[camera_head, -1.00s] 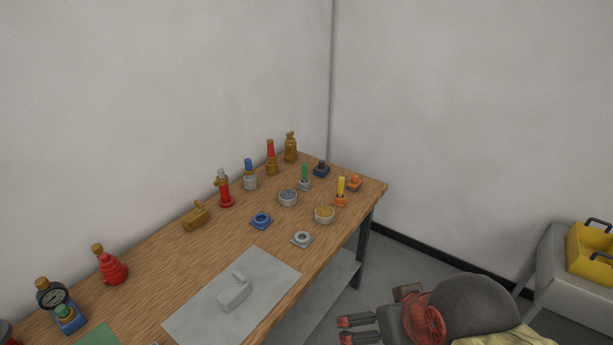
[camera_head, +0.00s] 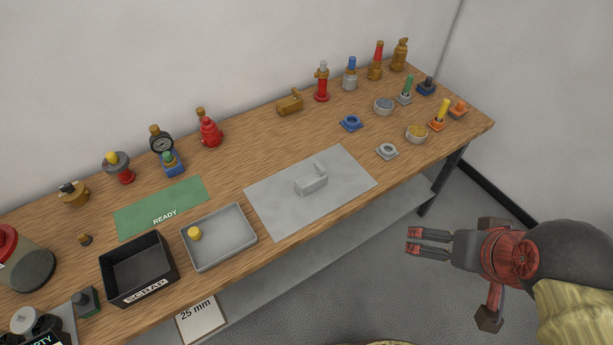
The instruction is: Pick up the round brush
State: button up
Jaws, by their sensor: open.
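I cannot tell for certain which thing is the round brush. Two upright, slim-handled things stand at the right end of the wooden bench: a green-handled one (camera_head: 406,88) in a grey base and a yellow-handled one (camera_head: 441,112) in an orange base. Bristles are too small to make out on either. My gripper (camera_head: 413,240) is open and empty. Its two dark fingers with red tips point left, off the bench's front edge, nearer the camera than those two things and apart from them.
The bench (camera_head: 270,135) bears a grey mat (camera_head: 270,210) with a grey block, a grey tray (camera_head: 222,255) with a yellow piece, a black SCRAP bin (camera_head: 138,285) and a green READY mat (camera_head: 180,192). Two small bowls (camera_head: 417,134) (camera_head: 384,108) and several valves stand towards the back and right.

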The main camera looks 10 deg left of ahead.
aim_at(410, 78)
jog(key=i+l+u, duration=0.25)
jog(key=i+l, duration=0.4)
jog(key=i+l+u, duration=0.25)
jog(key=i+l, duration=0.5)
jog(key=i+l+u, duration=0.25)
jog(key=i+l, duration=0.6)
jog(key=l, duration=0.15)
